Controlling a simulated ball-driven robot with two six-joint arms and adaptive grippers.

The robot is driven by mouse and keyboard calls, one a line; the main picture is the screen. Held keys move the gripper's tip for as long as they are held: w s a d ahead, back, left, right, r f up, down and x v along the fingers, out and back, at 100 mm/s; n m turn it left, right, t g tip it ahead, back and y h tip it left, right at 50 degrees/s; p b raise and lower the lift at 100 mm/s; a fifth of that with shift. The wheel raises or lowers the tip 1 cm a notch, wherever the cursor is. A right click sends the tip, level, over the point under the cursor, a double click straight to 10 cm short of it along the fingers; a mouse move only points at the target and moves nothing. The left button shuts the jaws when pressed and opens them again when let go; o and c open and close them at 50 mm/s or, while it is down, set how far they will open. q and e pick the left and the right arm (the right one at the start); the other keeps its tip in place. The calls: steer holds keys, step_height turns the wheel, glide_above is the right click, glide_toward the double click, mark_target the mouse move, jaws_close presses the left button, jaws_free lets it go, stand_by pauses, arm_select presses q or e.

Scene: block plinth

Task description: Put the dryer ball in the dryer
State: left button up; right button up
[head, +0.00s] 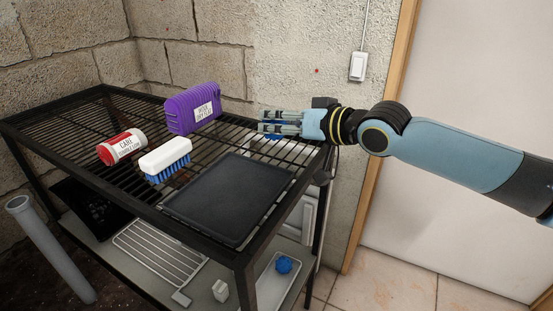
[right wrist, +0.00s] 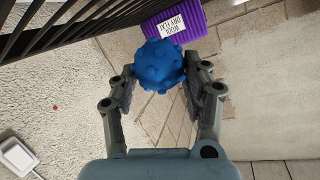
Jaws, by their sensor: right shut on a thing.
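In the right wrist view a blue knobbly dryer ball (right wrist: 160,66) sits between the two fingers of my right gripper (right wrist: 158,88), which is shut on it. In the head view my right gripper (head: 280,123) is over the back right part of the black wire rack, beside the purple ribbed item; its fingers hide most of the ball there. A second blue knobbly ball (head: 283,265) lies in a pale tray on the lower shelf. I cannot make out a dryer. My left gripper is not in view.
The rack (head: 228,252) bears a purple ribbed item (head: 178,112) labelled wool dry flat, a red and white can (head: 121,147), a white brush (head: 165,156) with blue bristles and a black flat tray (head: 228,198). A grey pipe (head: 48,250) stands front left. Block walls are behind.

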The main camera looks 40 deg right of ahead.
mark_target(277, 140)
steer(key=shift+w+a+f, duration=0.15)
steer(key=shift+w+f, duration=0.1)
steer(key=shift+w, duration=0.05)
steer(key=shift+f+b, duration=0.95)
steer(key=shift+f, duration=0.9)
steer(key=shift+f, duration=0.2)
steer(key=o, duration=1.1)
steer(key=shift+r, duration=0.15)
